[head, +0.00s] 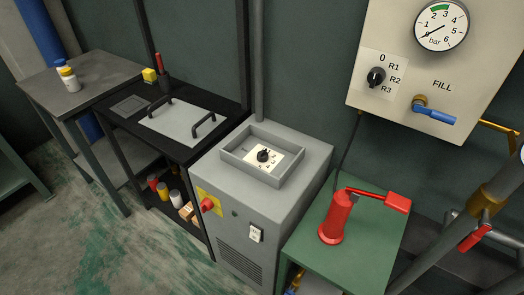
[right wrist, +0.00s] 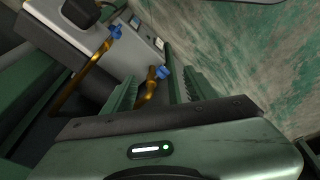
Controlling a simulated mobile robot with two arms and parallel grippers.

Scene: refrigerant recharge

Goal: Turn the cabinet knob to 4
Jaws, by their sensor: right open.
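The cabinet knob (head: 263,155) is black and sits on a white dial plate (head: 276,160) with small markings. The plate lies inside a raised rectangular rim on top of the grey cabinet (head: 212,162). The markings are too small to read, so I cannot tell the knob's setting. My right gripper (right wrist: 158,88) shows in the right wrist view with its two ridged fingers apart and nothing between them touching. It is away from the knob, which I cannot make out in that view. My left gripper is in neither view.
A red pump-like tool (head: 334,222) stands on a green table (head: 370,232) right of the cabinet. A wall panel (head: 408,60) holds a gauge, a selector and a blue FILL valve. A black bench (head: 205,150) adjoins on the left. Brass pipes with blue handles (right wrist: 161,72) lie beyond my right fingers.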

